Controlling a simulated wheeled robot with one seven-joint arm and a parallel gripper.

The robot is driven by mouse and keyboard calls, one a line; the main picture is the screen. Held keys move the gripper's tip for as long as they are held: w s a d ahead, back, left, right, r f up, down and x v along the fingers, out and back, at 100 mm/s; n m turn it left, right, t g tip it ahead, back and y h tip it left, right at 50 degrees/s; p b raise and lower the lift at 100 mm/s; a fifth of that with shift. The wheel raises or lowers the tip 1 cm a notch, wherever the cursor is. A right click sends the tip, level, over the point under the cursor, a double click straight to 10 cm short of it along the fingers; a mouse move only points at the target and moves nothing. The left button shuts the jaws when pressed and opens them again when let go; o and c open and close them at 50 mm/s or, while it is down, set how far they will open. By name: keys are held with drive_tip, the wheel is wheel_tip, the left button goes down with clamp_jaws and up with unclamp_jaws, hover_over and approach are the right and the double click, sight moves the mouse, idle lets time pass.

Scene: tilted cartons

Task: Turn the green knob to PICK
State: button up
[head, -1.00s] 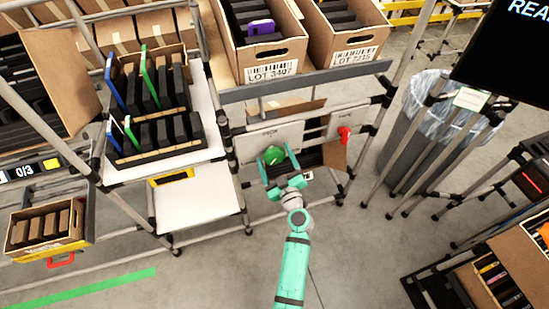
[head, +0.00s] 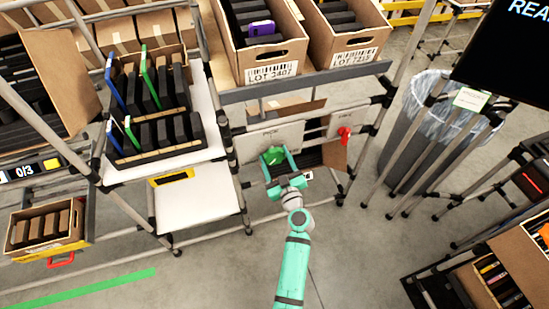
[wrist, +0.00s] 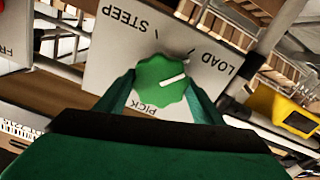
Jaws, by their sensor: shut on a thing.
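The green knob (wrist: 158,86) sits on a pale plate (wrist: 105,62) lettered STEEP, LOAD and PICK. Its white pointer line points right in the wrist view, a little below the tick by LOAD and away from the PICK lettering (wrist: 143,109). My gripper (wrist: 160,98) has one finger on each side of the knob and is shut on it. My dark gripper body covers the area below PICK. In the head view, the knob (head: 273,156) is on the rack's front, with my gripper (head: 279,164) against it.
A red knob (head: 345,134) is on the plate to the right. Above are cartons, including a LOT-labelled one (head: 270,72). A white shelf (head: 190,200) stands left of my arm, and a bin (head: 410,135) right. Floor around my arm is clear.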

drive_tip(key=m, duration=0.8)
drive_tip(key=shift+d+f, duration=0.1)
drive_tip(key=m, duration=0.7)
drive_tip(key=shift+f, duration=0.1)
drive_tip(key=m, duration=0.6)
drive_tip(key=shift+f+m, duration=0.1)
drive_tip(key=shift+m, duration=0.3)
drive_tip(key=m, duration=0.5)
drive_tip(key=shift+f+m, duration=0.1)
drive_tip(key=shift+m, duration=0.3)
drive_tip(key=o, duration=1)
drive_tip(key=shift+o, duration=0.2)
